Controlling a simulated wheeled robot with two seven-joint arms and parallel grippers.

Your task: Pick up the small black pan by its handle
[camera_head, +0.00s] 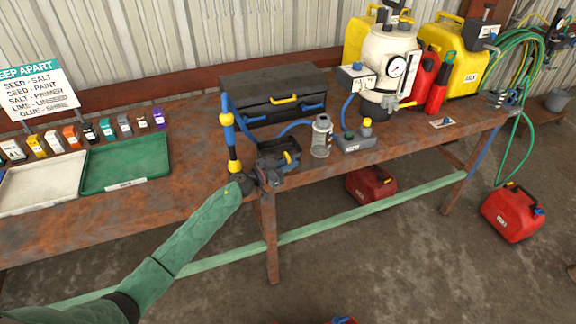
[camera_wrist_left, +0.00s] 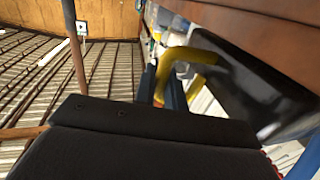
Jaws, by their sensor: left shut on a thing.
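The small black pan (camera_head: 290,146) is a dark, square-sided, open vessel near the front edge of the rusty bench. My left gripper (camera_head: 270,172) is at the pan's near side, at the bench edge, and is shut on it. My right gripper is not in view.
A blue-and-yellow upright tube (camera_head: 231,145) stands just left of the gripper. A clear jar (camera_head: 321,136) and a grey box (camera_head: 354,140) are to the right. A black toolbox (camera_head: 272,90) is behind. Green (camera_head: 125,163) and white (camera_head: 42,185) trays lie left.

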